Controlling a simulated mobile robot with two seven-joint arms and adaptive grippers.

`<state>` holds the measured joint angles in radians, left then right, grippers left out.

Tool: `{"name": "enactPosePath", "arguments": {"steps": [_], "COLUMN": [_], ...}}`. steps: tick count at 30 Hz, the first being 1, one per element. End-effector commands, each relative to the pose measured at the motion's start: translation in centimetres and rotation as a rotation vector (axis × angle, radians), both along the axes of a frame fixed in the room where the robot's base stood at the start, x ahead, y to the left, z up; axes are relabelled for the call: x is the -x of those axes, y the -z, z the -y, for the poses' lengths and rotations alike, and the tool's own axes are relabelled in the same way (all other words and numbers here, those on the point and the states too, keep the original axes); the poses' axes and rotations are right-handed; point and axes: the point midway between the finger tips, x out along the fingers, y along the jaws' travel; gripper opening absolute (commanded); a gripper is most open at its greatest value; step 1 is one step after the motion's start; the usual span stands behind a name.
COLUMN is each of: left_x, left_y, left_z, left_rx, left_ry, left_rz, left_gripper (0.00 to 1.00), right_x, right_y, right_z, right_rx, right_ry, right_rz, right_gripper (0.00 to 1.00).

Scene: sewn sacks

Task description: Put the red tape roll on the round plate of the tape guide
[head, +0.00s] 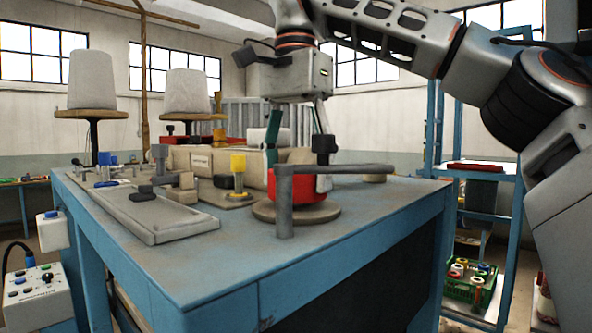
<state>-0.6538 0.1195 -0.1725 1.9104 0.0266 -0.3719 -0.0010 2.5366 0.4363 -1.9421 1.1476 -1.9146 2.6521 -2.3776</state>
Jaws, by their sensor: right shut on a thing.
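The red tape roll (307,187) is upright on its axis, directly over the round plate (322,214) of the tape guide. Its lower edge looks close to or touching the plate; I cannot tell whether it rests there. The fingertips are partly hidden. My left gripper is not in view.
The blue table (225,260) is bare at its front. A grey tray-like fixture (165,222) lies at the left. A yellow-capped part (238,163) and a beige sack (215,160) are behind the guide. A green crate (470,283) with tape rolls stands low at the right.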

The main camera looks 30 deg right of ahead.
Motion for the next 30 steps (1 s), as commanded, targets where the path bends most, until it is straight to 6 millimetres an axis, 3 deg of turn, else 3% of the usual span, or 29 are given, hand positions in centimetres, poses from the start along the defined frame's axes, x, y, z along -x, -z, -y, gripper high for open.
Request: {"name": "enactPosePath", "arguments": {"steps": [17, 18, 20, 30], "left_x": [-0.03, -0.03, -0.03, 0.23], "left_y": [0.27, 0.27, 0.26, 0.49], "left_z": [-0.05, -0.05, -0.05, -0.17], "left_rx": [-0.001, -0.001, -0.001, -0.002], "left_ry": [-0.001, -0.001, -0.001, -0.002], "left_rz": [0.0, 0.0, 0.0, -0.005], "left_gripper": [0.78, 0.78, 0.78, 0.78], "right_x": [0.02, 0.02, 0.01, -0.01], "right_y": [1.05, 1.05, 1.03, 1.0], "right_z": [-0.01, -0.02, -0.02, 0.0], "right_rx": [-0.001, -0.001, 0.0, 0.0], "right_ry": [-0.002, -0.002, -0.001, 0.0], "right_rz": [0.0, 0.0, 0.0, -0.001], "right_gripper": [0.39, 0.67, 0.81, 0.81]}}
